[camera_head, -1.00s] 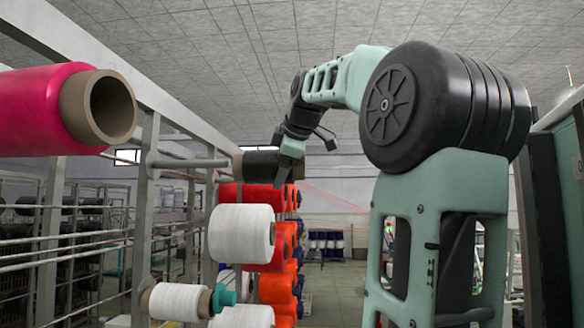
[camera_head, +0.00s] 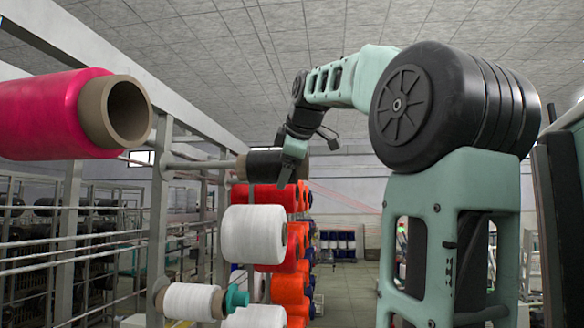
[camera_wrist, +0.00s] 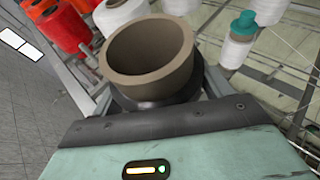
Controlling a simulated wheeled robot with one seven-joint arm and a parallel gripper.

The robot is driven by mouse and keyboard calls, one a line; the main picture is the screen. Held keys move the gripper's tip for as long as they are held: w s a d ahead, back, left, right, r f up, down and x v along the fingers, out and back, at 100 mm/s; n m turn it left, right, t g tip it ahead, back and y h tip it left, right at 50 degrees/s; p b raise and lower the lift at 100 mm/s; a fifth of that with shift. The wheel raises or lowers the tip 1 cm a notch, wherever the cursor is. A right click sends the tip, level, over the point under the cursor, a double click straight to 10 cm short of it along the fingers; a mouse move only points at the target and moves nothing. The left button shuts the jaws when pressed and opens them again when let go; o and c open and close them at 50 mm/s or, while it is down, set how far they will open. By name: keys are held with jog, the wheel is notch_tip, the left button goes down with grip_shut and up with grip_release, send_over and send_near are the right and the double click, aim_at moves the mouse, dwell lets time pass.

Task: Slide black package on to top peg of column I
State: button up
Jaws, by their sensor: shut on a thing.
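A bare grey peg (camera_head: 202,164) sticks out from the rack post towards the package's left end. In the picture the peg's tip meets that end; I cannot tell whether it is inside the tube or only in line with it.
A pink package (camera_head: 50,115) on a brown tube is close at the upper left. White packages (camera_head: 252,234) and red packages (camera_head: 262,196) hang below the black one. A white package with a teal tip (camera_head: 236,298) is lower left. The aisle floor (camera_head: 350,285) is clear.

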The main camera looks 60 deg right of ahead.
aim_at(212, 163)
jog(key=shift+w+a, duration=0.25)
jog(key=shift+w, duration=0.35)
jog(key=shift+w+a, duration=0.25)
jog(key=shift+w, duration=0.35)
jog(key=shift+w+a, duration=0.25)
jog(key=shift+w, duration=0.35)
jog(key=shift+w, duration=0.1)
jog(key=shift+w+a+p, duration=0.25)
jog(key=shift+w+a, duration=0.15)
jog(key=shift+w, duration=0.5)
jog(key=shift+w+a+p, duration=0.2)
jog(key=shift+w+a, duration=0.15)
jog(key=shift+w, duration=0.5)
jog(key=shift+w+a+p, duration=0.25)
jog(key=shift+w+a, duration=0.15)
jog(key=shift+w, duration=0.5)
jog(key=shift+w, duration=0.1)
jog(key=shift+w+a+p, duration=0.3)
jog(key=shift+w+a, duration=0.1)
jog(key=shift+w, duration=0.5)
jog(key=shift+w+a+p, duration=0.25)
jog(key=shift+w+a, duration=0.1)
jog(key=shift+w, duration=0.55)
jog(key=shift+w+a+p, duration=0.3)
jog(key=shift+w+a, duration=0.1)
jog(key=shift+w, duration=0.5)
